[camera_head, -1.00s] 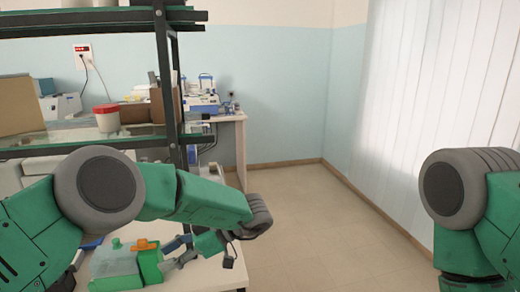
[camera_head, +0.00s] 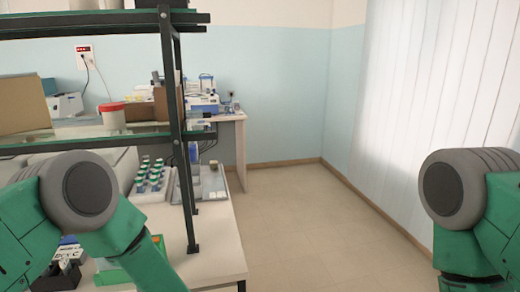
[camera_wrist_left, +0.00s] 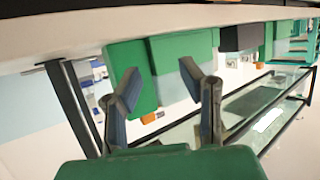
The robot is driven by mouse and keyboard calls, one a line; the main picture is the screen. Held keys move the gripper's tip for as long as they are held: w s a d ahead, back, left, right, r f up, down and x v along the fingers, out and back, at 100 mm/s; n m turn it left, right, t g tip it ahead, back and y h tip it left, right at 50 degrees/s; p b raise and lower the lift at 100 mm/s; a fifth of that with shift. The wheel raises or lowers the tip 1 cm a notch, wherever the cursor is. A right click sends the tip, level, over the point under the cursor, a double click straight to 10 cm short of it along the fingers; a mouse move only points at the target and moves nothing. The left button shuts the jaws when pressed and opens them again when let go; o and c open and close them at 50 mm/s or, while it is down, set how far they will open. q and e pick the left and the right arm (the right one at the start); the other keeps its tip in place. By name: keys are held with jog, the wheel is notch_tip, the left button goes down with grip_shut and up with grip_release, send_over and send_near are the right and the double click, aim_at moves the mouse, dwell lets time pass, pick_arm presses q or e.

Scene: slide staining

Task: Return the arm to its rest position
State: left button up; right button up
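My left arm (camera_head: 125,250) enters from the left in the head view, and its forearm slopes down to the bottom edge. The left gripper is below the head view. In the left wrist view my left gripper (camera_wrist_left: 160,80) has its two fingers spread apart, with nothing between them. Green boxes (camera_wrist_left: 130,60) show behind the fingers, apart from them as far as I can tell. My right arm (camera_head: 470,215) shows at the right edge of the head view; its gripper is out of view.
A green box (camera_head: 112,277) lies on the bench (camera_head: 220,250) close to my left forearm. A dark shelf post (camera_head: 180,150) stands beyond the arm. Behind are a rack of small bottles (camera_head: 152,178) and a red-lidded jar (camera_head: 111,115) on the shelf. The floor at centre is clear.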

pick_arm(q)
jog(key=s+f+m+g+h, duration=0.25)
jog(key=s+f+h, duration=0.2)
jog(key=s, duration=0.35)
jog(key=s+f+m+g+h, duration=0.1)
jog(key=s+f+m+h, duration=0.25)
jog(key=s+f, duration=0.35)
jog(key=s+a+r+m+g+h, duration=0.1)
jog(key=s+m+g+h, duration=0.35)
jog(key=s, duration=1.85)
notch_tip(320, 180, down, 11)
jog(key=w+g+y+b, duration=0.1)
jog(key=w+y+b, duration=0.1)
jog(key=b, duration=1)
jog(key=shift+w+d, duration=0.2)
jog(key=shift+d, duration=0.25)
